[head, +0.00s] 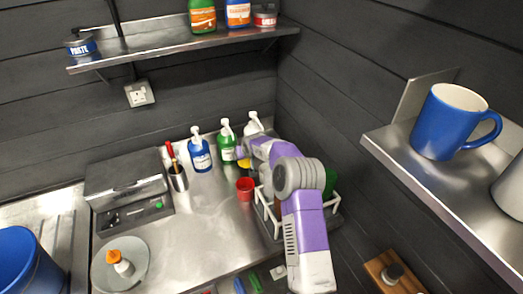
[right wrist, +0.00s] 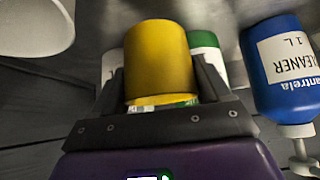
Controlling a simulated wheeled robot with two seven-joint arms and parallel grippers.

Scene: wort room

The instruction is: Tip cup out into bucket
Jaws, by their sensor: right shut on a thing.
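A yellow cup (right wrist: 158,60) is between the fingers of my right gripper (right wrist: 158,82), which is shut on it. In the head view only a small yellow part of the cup (head: 243,163) shows past my purple right arm. It is over the back of the steel counter, in front of the pump bottles. I cannot tell its contents or whether it touches the counter. A blue bucket (head: 22,265) stands at the lower left, partly cut off and far from the cup. My left gripper is out of view.
A red cup (head: 245,189) and a white rack (head: 273,222) are close to my right arm. Blue (head: 199,155) and green (head: 227,145) pump bottles stand behind. A utensil holder (head: 178,179), a steel appliance (head: 127,190) and a round plate (head: 135,280) lie towards the bucket.

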